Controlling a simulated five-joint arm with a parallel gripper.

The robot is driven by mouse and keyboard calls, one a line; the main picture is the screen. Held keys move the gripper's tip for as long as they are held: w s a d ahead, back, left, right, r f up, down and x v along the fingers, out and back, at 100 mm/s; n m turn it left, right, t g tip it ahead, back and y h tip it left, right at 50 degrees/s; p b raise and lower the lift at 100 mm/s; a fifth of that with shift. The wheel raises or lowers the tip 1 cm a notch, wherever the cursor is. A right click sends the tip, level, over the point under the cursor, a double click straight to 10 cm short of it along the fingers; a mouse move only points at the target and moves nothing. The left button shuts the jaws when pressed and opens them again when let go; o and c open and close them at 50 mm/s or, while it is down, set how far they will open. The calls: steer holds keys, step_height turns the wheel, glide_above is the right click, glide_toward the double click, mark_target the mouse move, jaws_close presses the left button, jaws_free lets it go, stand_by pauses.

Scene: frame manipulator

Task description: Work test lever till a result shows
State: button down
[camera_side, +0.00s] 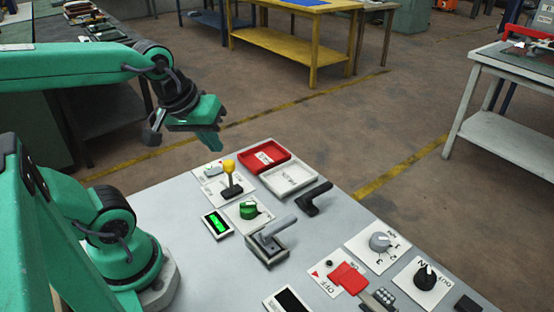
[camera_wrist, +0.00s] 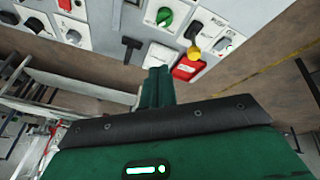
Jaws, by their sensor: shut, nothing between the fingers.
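A grey-handled lever (camera_side: 274,230) rises at a tilt from a framed base on the grey panel. A yellow-knobbed lever (camera_side: 230,172) stands upright at the panel's far left; its yellow ball (camera_wrist: 195,29) also shows in the wrist view. A black handle (camera_side: 313,199) lies right of the grey lever. I cannot read which one is the test lever. A small screen (camera_side: 216,223) glows green, its text too small to read. A second screen (camera_side: 288,300) is dark. My gripper (camera_side: 212,143) is shut and empty, in the air above and beyond the panel's far left edge.
A red tray (camera_side: 262,156) and a white tray (camera_side: 288,178) sit at the panel's far edge. A green knob (camera_side: 249,210), a grey dial (camera_side: 380,242), a red switch cover (camera_side: 347,278) and a black knob (camera_side: 425,278) stand around the levers. Air around my gripper is clear.

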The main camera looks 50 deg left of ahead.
steer(key=a+f+n+g, duration=0.1)
steer(key=a+n, duration=0.4)
steer(key=n, duration=0.9)
steer(key=s+a+f+n+g, duration=0.1)
steer(key=a+n, duration=0.4)
steer(key=n, duration=1)
step_height(320, 180, down, 2)
steer(key=shift+a+f+g, duration=0.1)
steer(key=shift+a+g, duration=0.1)
steer(key=shift+g, duration=0.5)
steer(key=shift+f, duration=0.1)
glide_above(230, 177)
steer(key=s, duration=0.3)
step_height(230, 177, down, 10)
steer(key=shift+a, duration=0.25)
